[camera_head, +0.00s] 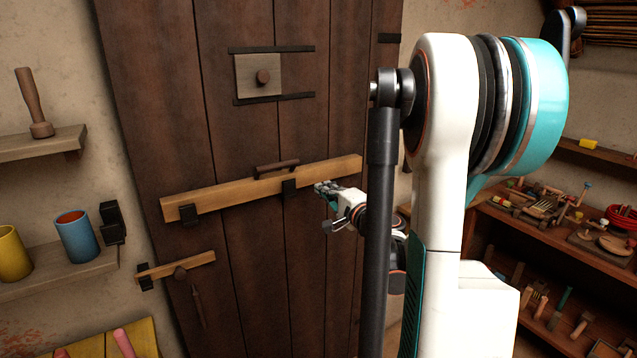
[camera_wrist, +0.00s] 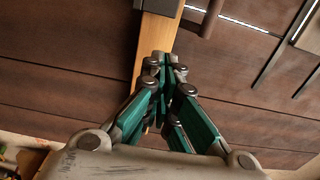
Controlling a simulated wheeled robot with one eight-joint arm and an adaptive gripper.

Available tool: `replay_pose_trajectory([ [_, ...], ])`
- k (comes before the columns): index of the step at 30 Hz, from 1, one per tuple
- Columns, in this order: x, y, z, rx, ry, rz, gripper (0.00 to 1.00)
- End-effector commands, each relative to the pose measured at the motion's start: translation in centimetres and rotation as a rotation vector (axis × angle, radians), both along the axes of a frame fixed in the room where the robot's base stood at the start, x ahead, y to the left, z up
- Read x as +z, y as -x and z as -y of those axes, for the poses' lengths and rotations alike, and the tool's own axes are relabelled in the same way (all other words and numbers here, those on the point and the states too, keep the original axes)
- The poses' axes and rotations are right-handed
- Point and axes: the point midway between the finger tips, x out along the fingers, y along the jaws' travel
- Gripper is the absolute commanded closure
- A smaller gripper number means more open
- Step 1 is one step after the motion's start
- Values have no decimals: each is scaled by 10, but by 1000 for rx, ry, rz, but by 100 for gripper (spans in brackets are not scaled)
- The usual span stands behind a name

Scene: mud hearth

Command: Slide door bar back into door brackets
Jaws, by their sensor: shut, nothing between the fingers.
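The door bar (camera_head: 235,190) is a long pale wooden beam lying across the dark plank door (camera_head: 250,115), tilted up to the right. It rests in two black brackets on the door, a left one (camera_head: 188,214) and a middle one (camera_head: 289,188). A dark handle (camera_head: 276,167) sits along the bar's top edge. A black bracket (camera_head: 111,222) is on the wall left of the bar's left end, apart from it. My gripper (camera_head: 322,188) is shut and empty just below the bar's right part. In the wrist view, the fingertips (camera_wrist: 164,60) are close to the bar (camera_wrist: 157,33); contact is unclear.
A smaller wooden latch (camera_head: 190,265) is lower on the door, with a hatch (camera_head: 258,76) above. A left shelf (camera_head: 60,268) holds yellow (camera_head: 12,255) and blue cups (camera_head: 76,238). Shelves (camera_head: 550,232) with tools stand right. My arm hides the door's right side.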

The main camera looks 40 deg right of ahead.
Motion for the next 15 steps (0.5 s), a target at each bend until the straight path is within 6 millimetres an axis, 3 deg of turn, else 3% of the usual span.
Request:
replay_pose_trajectory([
  [6,1,34,-6,-3,0,0,100],
  [15,0,44,-10,-2,0,0,100],
])
